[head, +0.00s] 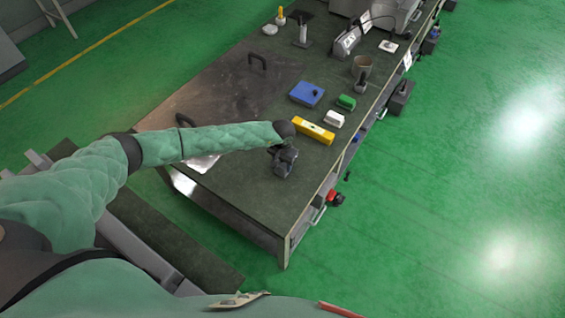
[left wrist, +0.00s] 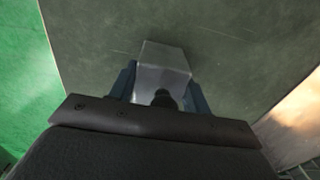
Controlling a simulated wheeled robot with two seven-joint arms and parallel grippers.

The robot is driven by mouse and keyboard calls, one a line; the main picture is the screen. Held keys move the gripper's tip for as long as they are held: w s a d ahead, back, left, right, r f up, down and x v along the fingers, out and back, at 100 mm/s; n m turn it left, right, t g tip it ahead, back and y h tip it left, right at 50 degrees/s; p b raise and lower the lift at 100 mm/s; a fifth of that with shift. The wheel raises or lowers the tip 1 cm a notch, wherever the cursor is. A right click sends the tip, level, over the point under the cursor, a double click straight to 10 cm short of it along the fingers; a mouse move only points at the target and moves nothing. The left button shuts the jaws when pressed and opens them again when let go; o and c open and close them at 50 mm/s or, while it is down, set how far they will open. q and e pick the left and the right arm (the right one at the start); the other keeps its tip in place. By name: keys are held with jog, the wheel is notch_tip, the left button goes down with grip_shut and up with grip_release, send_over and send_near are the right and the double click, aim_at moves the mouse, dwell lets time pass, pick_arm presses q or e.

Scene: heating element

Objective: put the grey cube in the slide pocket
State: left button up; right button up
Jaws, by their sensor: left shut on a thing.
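My left gripper (head: 284,160) is over the near part of the dark workbench (head: 245,195). In the left wrist view, its two fingers (left wrist: 160,95) are shut on the grey cube (left wrist: 165,56), one finger on each side. The cube is light grey with plain faces. In the head view the gripper hides the cube. I cannot tell whether the cube touches the bench top. I cannot make out the slide pocket for sure in either view. My right gripper is not in view.
A yellow bar (head: 313,131) lies just beyond the gripper. Behind it are a white block (head: 334,120), a green block (head: 346,102) and a blue box (head: 307,94). The bench's near end is clear.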

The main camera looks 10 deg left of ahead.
pick_arm(q)
jog(key=shift+f, duration=0.1)
dwell(0.3)
jog(key=o, duration=1.3)
jog(key=shift+r, duration=0.2)
